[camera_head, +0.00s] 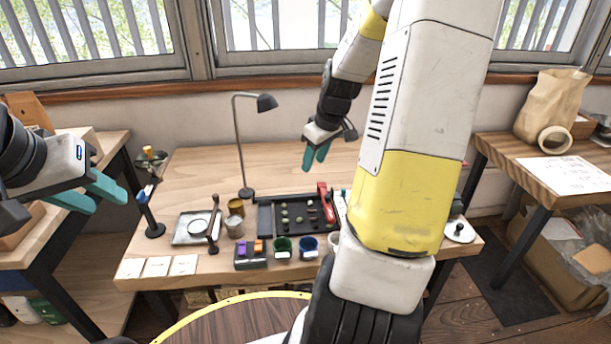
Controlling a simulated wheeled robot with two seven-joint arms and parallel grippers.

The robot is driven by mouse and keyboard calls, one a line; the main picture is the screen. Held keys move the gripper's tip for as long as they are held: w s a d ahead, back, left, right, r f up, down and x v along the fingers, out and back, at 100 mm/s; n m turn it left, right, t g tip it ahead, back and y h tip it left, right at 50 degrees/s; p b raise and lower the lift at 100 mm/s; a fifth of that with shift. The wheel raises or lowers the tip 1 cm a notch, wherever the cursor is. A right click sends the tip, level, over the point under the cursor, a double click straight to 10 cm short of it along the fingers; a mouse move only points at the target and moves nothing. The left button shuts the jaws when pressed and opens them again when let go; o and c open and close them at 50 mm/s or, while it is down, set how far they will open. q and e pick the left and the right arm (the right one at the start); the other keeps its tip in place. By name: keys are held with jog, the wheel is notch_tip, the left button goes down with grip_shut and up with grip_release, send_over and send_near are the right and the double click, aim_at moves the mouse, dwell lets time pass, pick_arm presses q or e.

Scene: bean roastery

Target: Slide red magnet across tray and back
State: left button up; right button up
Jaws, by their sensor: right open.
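The red magnet (325,203) sits at the right part of the dark tray (281,234). Several small green and dark beans or pieces lie in the tray to its left. My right gripper (315,157) is open and empty, in the air over the back of the table, beyond the magnet and apart from it. My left gripper (103,198) is open and empty at the far left, well away from the tray. My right arm passes in front of the table's right part and hides what is behind it.
A desk lamp (240,140) stands behind the tray's left end. The wooden table (190,165) is clear at the back left.

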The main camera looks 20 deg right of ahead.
jog(key=n+y, duration=0.1)
send_near(327, 195)
jog(key=x, duration=0.8)
jog(key=shift+s+f, duration=0.1)
jog(key=shift+f, duration=0.2)
grip_shut()
dwell(0.8)
